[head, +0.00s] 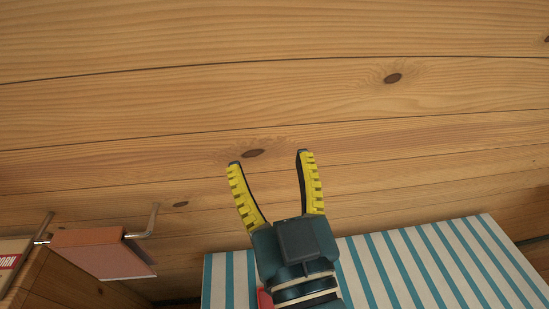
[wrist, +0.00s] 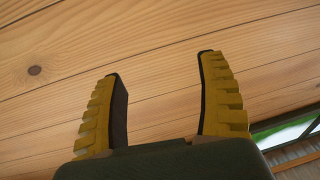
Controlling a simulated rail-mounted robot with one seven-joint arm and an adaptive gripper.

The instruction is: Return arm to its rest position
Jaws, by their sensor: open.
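My gripper (head: 270,155) is open, with its two yellow ridged fingers spread apart and nothing between them. In the head view it stands in front of the plank wall (head: 400,120), fingers pointing up the picture. Its dark body overlaps the blue-and-white striped surface (head: 440,262) below. In the wrist view the gripper (wrist: 157,65) also shows empty, with wooden planks (wrist: 50,110) filling most of the view beyond the fingertips.
A reddish-brown box-like item (head: 95,250) and a bent metal rod (head: 147,225) are at the lower left. A partly cut-off item with red lettering (head: 8,262) sits at the left edge. Part of a small red thing (head: 265,298) shows beside my gripper's base.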

